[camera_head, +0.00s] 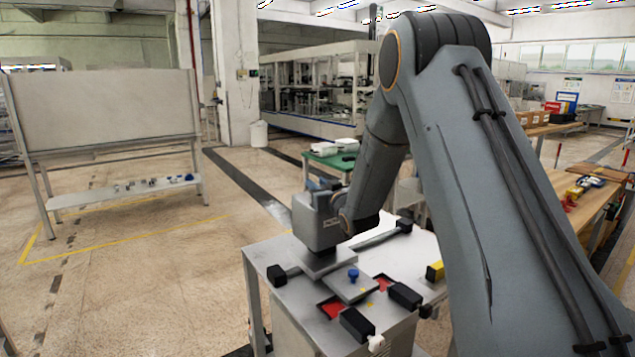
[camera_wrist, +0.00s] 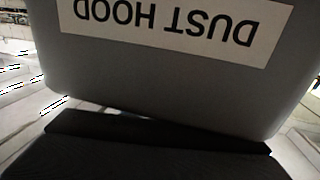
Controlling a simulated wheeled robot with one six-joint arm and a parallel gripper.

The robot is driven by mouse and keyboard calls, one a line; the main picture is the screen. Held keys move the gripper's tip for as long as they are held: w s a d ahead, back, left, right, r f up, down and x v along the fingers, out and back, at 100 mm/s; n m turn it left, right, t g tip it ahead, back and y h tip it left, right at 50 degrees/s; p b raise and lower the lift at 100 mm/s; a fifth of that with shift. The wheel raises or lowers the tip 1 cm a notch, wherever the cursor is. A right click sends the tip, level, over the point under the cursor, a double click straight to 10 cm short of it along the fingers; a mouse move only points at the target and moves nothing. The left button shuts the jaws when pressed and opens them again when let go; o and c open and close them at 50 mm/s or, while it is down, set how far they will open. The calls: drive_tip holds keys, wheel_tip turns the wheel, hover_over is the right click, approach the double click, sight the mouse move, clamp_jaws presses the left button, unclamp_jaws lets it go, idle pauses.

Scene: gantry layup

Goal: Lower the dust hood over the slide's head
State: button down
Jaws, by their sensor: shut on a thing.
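The dust hood (camera_head: 316,222) is a grey box in the head view, above the left part of the table-top slide, with a flat grey plate (camera_head: 315,261) just below it. I cannot tell whether the hood touches this plate. In the wrist view the hood (camera_wrist: 200,75) fills most of the picture, its "DUST HOOD" label upside down. My gripper (camera_wrist: 155,135) shows there as dark parts against the hood's lower edge and is shut on it. A second grey plate (camera_head: 351,288) with a blue knob (camera_head: 353,275) lies in front. The slide's head cannot be told clearly from these plates.
Black blocks (camera_head: 277,275), (camera_head: 356,324) and (camera_head: 405,296) stand around the plates, with red patches (camera_head: 333,307) between. A yellow block (camera_head: 435,271) is at the table's right. A whiteboard (camera_head: 105,110) stands far left, with open floor between.

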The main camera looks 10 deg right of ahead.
drive_tip(key=shift+f+b, duration=1.55)
drive_tip(key=shift+f, duration=1.1)
drive_tip(key=c, duration=1.4)
unclamp_jaws()
drive_tip(key=shift+o, duration=0.2)
